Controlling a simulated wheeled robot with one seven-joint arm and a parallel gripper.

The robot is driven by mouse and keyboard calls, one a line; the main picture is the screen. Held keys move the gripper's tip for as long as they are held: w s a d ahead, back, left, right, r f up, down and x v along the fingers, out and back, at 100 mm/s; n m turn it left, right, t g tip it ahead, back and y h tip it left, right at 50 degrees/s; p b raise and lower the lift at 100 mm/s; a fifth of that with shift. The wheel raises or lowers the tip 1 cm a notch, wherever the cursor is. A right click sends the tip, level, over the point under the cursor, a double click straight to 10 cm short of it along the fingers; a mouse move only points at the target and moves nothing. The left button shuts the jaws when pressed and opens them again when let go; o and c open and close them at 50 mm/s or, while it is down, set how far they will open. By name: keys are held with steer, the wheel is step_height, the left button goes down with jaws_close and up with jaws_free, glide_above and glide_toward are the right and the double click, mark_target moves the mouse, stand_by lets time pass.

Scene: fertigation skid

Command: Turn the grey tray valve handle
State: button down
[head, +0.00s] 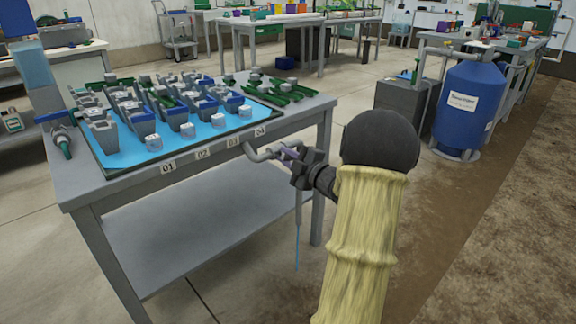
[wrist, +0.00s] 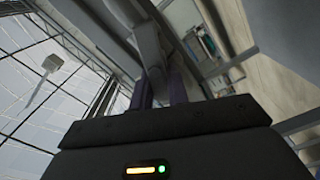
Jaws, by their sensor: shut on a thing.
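A grey tray valve (head: 262,153) sticks out from the front right edge of the tray on a curved grey pipe. My gripper (head: 289,153) is at its outer end, with purple fingers closed around the grey part there. In the wrist view my gripper (wrist: 159,90) has its two fingers on either side of a grey handle (wrist: 155,62), with the pipe beyond. In the head view my gripper mostly hides the handle, so its exact angle cannot be told. A thin grey tube hangs below the valve, with a light blue streak (head: 297,248) under it.
The tray (head: 95,158) holds blue liquid and several grey and blue pots on a grey table (head: 190,230). Number labels 01 to 04 line its front edge. A blue tank (head: 468,105) and a grey box (head: 405,105) stand at the right. Floor is clear at the front right.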

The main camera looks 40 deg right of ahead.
steer(key=n+b, duration=0.1)
steer(key=f+n+b, duration=0.1)
steer(key=n+b, duration=0.1)
steer(key=shift+a, duration=0.15)
steer(key=shift+n+b, duration=0.8)
steer(key=shift+b, duration=0.1)
steer(key=c, duration=1.4)
jaws_free()
steer(key=shift+o, duration=0.2)
steer(key=s+d+p, duration=0.1)
steer(key=s+p, duration=0.4)
steer(key=s, duration=1.2)
steer(key=shift+s+d+p, duration=0.2)
steer(key=shift+s+p, duration=0.05)
steer(key=shift+p, duration=0.1)
